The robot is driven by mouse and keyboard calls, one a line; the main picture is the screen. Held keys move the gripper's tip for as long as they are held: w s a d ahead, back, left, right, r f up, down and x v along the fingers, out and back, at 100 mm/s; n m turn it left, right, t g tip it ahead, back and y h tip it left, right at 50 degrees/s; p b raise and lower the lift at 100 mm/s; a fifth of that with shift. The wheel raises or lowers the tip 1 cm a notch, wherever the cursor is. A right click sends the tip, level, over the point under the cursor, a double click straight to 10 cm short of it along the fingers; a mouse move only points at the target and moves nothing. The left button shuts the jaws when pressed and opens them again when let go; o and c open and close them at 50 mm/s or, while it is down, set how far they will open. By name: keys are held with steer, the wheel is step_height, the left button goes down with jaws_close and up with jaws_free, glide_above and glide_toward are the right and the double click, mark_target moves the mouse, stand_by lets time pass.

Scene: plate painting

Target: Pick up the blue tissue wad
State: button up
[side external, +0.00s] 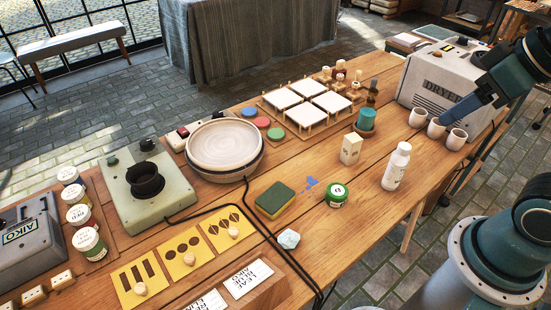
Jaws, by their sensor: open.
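The blue tissue wad (288,239) is a small pale blue, crumpled, faceted lump. It lies on the wooden table near the front middle, below the sponge and to the right of the yellow cards. Nothing covers it. My gripper (446,113) is at the far right, beside the dryer and just above the white cups, well away from the wad. It is open, and I see nothing held in it. Its fingertips are small and hard to make out.
A green-and-yellow sponge (275,200), a green-lidded jar (336,194) and a black cable (262,228) lie near the wad. A white bottle (396,168) and a cream block (351,149) stand to the right. White cups (455,139) stand below my gripper.

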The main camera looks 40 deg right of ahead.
steer(key=shift+w, duration=0.1)
steer(key=w+a+f+n+g+y, duration=0.25)
steer(key=w+a+f+n, duration=0.45)
steer(key=w+n, duration=0.35)
steer(key=w+a+f+n+g+y, duration=0.1)
steer(key=w+a+f+n, duration=0.1)
steer(key=a+f+n, duration=0.2)
steer(key=w+a+f+n+g+y, duration=0.1)
steer(key=a+f+n, duration=0.3)
steer(key=f, duration=0.7)
steer(key=shift+w+a+g, duration=0.55)
steer(key=shift+w+g, duration=0.2)
steer(key=shift+w, duration=0.1)
steer(key=shift+f+n, duration=0.15)
steer(key=shift+n, duration=0.1)
glide_toward(291, 233)
steer(key=shift+x, duration=2.4)
steer(key=shift+s+a+f, duration=0.1)
steer(key=shift+s+f, duration=0.05)
steer(key=shift+s, duration=0.05)
steer(key=shift+x, duration=2.45)
